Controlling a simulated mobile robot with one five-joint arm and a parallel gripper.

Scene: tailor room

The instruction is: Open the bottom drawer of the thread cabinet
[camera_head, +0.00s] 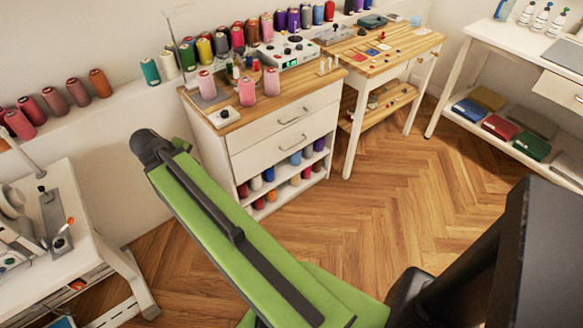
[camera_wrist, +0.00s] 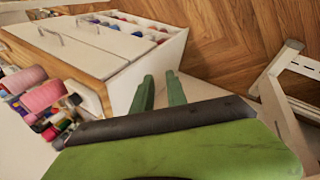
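The white thread cabinet (camera_head: 226,160) stands at the back wall with a wooden top. Its bottom drawer (camera_head: 256,157) is flush with the front, under the top drawer (camera_head: 262,127), which is also shut. The bottom drawer's bar handle (camera_head: 292,143) is uncovered. In the wrist view the cabinet (camera_wrist: 148,67) lies tilted at upper left, and the same handle (camera_wrist: 87,23) shows there. My gripper (camera_wrist: 160,82) has two green fingers standing apart with nothing between them. They are beside the cabinet's side, away from the handle. The head view does not show the fingers.
Pink spools (camera_head: 247,92) stand on the cabinet top, and open shelves of spools lie below the drawers. A wooden worktable (camera_head: 402,47) stands to the right, a white sewing table (camera_head: 88,237) at left. The floor (camera_head: 370,215) before the cabinet is clear.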

